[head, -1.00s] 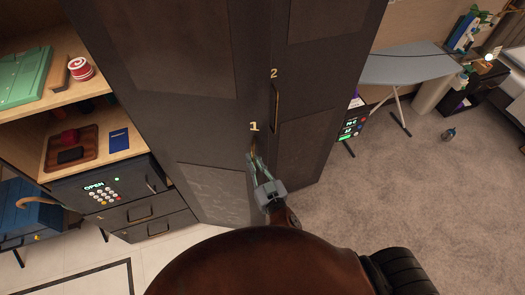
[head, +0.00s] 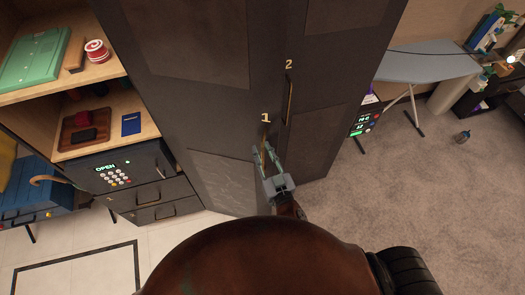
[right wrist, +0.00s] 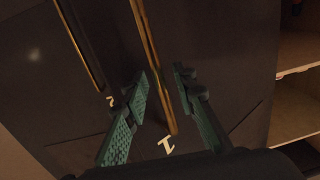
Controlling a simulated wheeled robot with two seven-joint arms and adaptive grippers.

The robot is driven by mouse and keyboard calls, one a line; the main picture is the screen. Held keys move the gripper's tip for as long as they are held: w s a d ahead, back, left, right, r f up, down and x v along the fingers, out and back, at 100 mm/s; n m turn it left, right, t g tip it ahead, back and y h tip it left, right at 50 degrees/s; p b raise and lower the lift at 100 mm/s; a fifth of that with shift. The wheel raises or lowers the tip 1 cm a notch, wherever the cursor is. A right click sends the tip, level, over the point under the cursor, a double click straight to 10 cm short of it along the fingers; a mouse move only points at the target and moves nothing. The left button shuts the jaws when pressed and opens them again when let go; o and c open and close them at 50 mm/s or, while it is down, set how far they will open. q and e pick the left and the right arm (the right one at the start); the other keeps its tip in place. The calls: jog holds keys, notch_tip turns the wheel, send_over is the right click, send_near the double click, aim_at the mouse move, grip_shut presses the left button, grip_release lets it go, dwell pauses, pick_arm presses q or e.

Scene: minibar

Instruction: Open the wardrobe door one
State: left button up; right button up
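Wardrobe door one (head: 185,100) is a tall dark panel with a pale number 1 near its right edge. Its thin brass handle (head: 264,130) stands just above my right gripper (head: 265,152) in the head view. In the right wrist view the handle (right wrist: 154,60) runs between the fingers of my right gripper (right wrist: 162,82). The fingers are apart, one on each side, with visible gaps. I cannot tell whether either finger touches it. The door appears closed. Door two (head: 322,130), with its own handle (head: 289,98), is on the right. My left gripper is not in view.
An open shelf unit (head: 122,88) with a keypad safe (head: 120,172) and drawers stands left of the wardrobe. An ironing board (head: 430,66) stands on the right. Carpet (head: 430,200) at right and tiled floor (head: 75,245) at lower left look mostly clear.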

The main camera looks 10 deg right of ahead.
jog(key=s+d, duration=0.1)
jog(key=s, duration=0.6)
jog(key=shift+s, duration=0.2)
jog(key=shift+c, duration=0.2)
